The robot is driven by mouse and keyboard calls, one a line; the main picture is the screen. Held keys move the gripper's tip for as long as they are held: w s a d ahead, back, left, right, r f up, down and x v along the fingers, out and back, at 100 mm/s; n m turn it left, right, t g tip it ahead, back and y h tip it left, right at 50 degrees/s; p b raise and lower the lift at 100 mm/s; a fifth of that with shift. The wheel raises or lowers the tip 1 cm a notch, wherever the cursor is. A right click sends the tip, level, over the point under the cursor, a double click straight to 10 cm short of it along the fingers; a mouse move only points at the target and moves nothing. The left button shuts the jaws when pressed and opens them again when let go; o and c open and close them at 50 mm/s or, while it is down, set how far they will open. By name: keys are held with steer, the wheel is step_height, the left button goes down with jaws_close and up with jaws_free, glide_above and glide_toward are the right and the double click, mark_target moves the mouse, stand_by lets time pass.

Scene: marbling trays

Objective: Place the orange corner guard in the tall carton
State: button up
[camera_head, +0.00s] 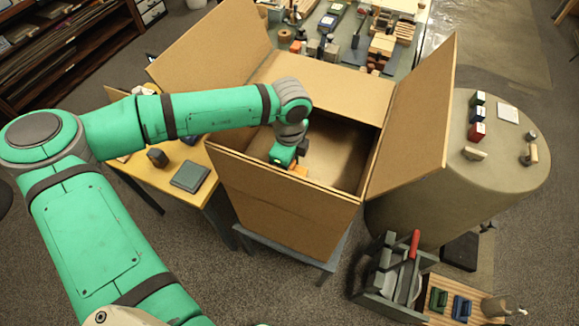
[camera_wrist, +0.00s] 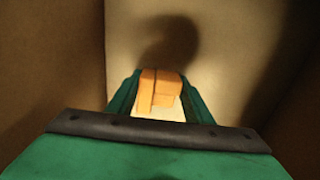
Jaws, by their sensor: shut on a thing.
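The tall carton (camera_head: 285,215) stands open on a low grey stand, its flaps spread outward. My arm reaches over its near left edge, and my gripper (camera_head: 299,166) is down inside the opening. The orange corner guard (camera_head: 298,172) shows only as a small patch below my gripper in the head view. In the wrist view my gripper (camera_wrist: 158,100) is shut on the orange corner guard (camera_wrist: 160,90), which sits between its two fingers. Carton walls surround it there. The gap between the guard and the carton floor cannot be judged.
A yellow table (camera_head: 222,172) with a dark green book stands left of the carton. A round beige table (camera_head: 500,190) with small boxes stands to the right. A cluttered workbench is behind. A grey tool carrier (camera_head: 385,290) with a red handle sits on the floor at front right.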

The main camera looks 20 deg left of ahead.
steer(key=shift+f, duration=0.15)
steer(key=o, duration=1.1)
step_height(320, 180, up, 12)
steer(key=shift+r, duration=0.15)
